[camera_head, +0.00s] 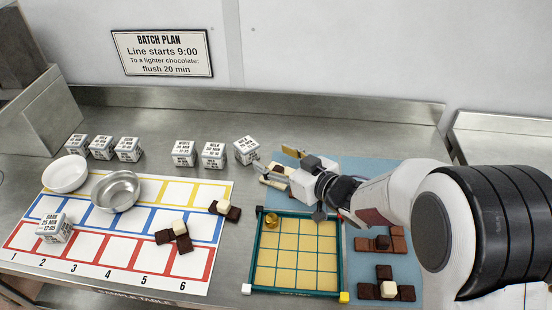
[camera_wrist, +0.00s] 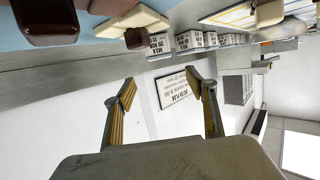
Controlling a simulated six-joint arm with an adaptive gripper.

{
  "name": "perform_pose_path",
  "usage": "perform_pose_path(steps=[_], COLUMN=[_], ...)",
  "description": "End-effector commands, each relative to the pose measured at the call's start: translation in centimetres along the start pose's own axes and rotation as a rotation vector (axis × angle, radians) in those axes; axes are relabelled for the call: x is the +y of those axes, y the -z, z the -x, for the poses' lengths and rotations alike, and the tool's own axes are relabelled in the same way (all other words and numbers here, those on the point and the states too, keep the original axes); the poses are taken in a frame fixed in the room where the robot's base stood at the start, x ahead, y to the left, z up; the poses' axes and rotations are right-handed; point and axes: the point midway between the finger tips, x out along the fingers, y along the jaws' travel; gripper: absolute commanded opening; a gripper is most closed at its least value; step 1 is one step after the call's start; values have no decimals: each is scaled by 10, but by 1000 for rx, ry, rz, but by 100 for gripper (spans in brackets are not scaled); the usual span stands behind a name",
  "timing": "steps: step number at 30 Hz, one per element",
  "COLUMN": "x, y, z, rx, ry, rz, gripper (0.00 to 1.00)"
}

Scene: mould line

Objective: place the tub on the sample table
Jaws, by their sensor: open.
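Several white box-shaped tubs with printed labels stand on the steel counter behind the sample table; the rightmost tub (camera_head: 246,150) sits just left of my gripper (camera_head: 273,160). One tub marked DARK (camera_head: 55,228) stands on the sample table (camera_head: 125,279), a white sheet with red, blue and yellow cells, over its lower left cells. Which tub is meant cannot be told. My gripper is open and empty above the counter; its two fingers also show apart in the wrist view (camera_wrist: 160,90). A tub marked MILK (camera_wrist: 158,46) appears there beyond the fingers, not between them.
A white bowl (camera_head: 66,174) and a metal bowl (camera_head: 115,190) rest at the sample table's upper left. Chocolate pieces (camera_head: 174,238) lie on it. A BATCH PLAN sign (camera_head: 162,54) hangs behind.

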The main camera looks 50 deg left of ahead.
Motion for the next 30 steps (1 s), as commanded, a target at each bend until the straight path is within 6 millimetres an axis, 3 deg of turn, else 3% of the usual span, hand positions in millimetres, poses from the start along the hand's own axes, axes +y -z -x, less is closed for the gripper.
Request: perform_pose_path(steps=[11, 17, 23, 30], x=[2, 26, 77, 140], y=[1, 9, 24, 38], z=[1, 19, 65, 150], rx=[-1, -16, -60, -135], ry=[-6, -71, -224, -446], rz=[0, 2, -3, -34], gripper=[56, 56, 56, 56])
